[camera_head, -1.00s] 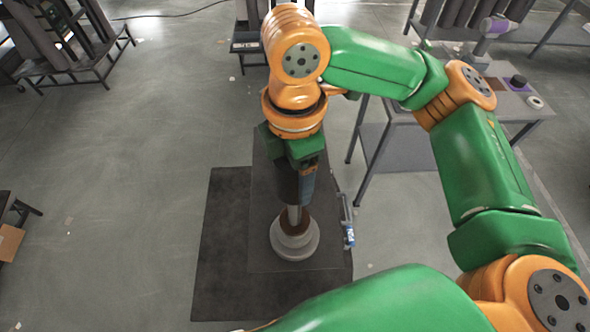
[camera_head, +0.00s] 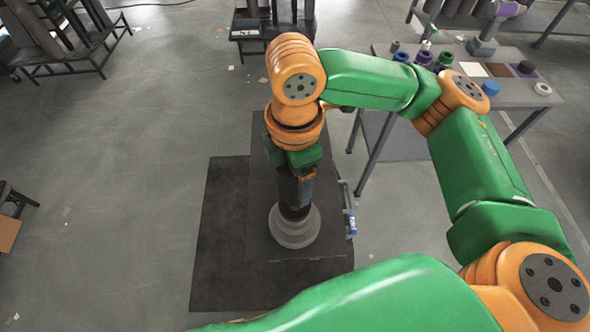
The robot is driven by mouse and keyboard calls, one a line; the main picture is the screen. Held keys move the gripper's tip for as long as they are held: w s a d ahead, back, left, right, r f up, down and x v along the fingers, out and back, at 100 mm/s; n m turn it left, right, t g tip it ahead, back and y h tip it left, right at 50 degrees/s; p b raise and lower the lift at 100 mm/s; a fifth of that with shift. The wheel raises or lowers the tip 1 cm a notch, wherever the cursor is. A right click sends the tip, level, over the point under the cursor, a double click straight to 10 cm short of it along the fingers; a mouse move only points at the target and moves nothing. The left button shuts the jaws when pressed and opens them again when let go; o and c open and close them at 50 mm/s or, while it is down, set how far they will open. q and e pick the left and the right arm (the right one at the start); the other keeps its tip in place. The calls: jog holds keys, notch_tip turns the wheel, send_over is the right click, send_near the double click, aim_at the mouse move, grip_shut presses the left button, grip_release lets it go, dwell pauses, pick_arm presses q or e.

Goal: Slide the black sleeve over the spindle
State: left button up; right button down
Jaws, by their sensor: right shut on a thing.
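The black sleeve (camera_head: 285,188) is upright in my right gripper (camera_head: 299,184), which points straight down and is shut on it. The spindle stands on a round grey stepped base (camera_head: 294,231) on a dark plate. The sleeve is around the spindle, its lower end close above a brown collar (camera_head: 293,213) on the base. Hardly any bare spindle shows between them; I cannot tell whether the sleeve touches the collar. The gripper and wrist hide the sleeve's upper part and the spindle's top. My left gripper is not in view.
The dark plate lies on a black mat (camera_head: 222,240). A small rail with a blue part (camera_head: 349,224) stands at the plate's right edge. A table (camera_head: 515,92) with several rings and pads is at right. A rack (camera_head: 70,55) stands at far left.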

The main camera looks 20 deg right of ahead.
jog(key=shift+f+b, duration=1.1)
jog(key=shift+f, duration=1.5)
grip_release()
jog(key=shift+r, duration=0.1)
notch_tip(320, 180, up, 7)
jog(key=shift+s, duration=0.1)
